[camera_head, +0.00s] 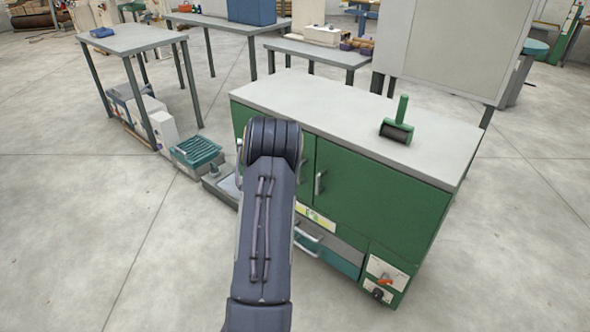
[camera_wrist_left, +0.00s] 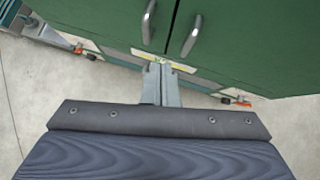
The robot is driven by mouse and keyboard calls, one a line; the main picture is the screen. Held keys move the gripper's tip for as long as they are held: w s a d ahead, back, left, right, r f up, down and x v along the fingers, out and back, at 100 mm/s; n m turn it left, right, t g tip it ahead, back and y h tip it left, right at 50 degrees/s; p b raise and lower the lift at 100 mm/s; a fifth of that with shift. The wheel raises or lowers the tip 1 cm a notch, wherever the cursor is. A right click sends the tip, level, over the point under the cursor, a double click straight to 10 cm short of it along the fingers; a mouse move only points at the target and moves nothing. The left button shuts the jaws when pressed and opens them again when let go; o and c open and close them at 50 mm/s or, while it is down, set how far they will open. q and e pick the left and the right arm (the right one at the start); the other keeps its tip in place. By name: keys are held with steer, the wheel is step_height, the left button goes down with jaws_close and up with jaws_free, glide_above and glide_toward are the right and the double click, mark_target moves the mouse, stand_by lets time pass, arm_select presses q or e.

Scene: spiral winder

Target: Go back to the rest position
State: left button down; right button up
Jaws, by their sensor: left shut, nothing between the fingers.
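My left gripper (camera_wrist_left: 161,84) shows in the left wrist view, with its two grey fingers together and nothing between them. It points toward the front of the green cabinet (camera_wrist_left: 245,45), near a yellow label (camera_wrist_left: 160,58) below two door handles. I cannot tell the exact gap to the cabinet. In the head view my dark arm (camera_head: 268,215) rises from the bottom middle in front of the cabinet (camera_head: 385,190) and hides part of its left door; the gripper itself is hidden there. My right gripper is in neither view.
A green-handled tool with a dark roller (camera_head: 397,128) stands on the cabinet's grey top (camera_head: 330,105). A teal crate (camera_head: 196,150) is on the floor to the left. Grey tables (camera_head: 140,38) stand behind. The floor at front left and right is clear.

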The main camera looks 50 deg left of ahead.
arm_select(q)
steer(key=v, duration=0.2)
steer(key=shift+s+r, duration=0.3)
steer(key=s+d+r+n+t+y+p, duration=0.1)
steer(key=s+d+r+n+p, duration=0.1)
steer(key=d+r+n, duration=0.65)
steer(key=s+d+r+n+y+p, duration=0.15)
steer(key=d+r+n, duration=0.35)
steer(key=r+n, duration=0.65)
steer(key=s+d+n+g+h+p, duration=0.1)
steer(key=s+d+n+h, duration=0.2)
steer(key=s+d, duration=0.4)
steer(key=s+d+f+n+g+h, duration=0.1)
steer(key=s+d+n+h, duration=0.2)
steer(key=d, duration=1.1)
steer(key=s+d+n+g+h+p, duration=0.1)
steer(key=s+d+n+h, duration=0.3)
steer(key=s+d, duration=0.6)
steer(key=d+n, duration=0.1)
steer(key=n, duration=0.1)
steer(key=shift+s+d+f+n+p, duration=0.3)
steer(key=shift+s+f+p, duration=0.05)
steer(key=shift+s+f, duration=0.05)
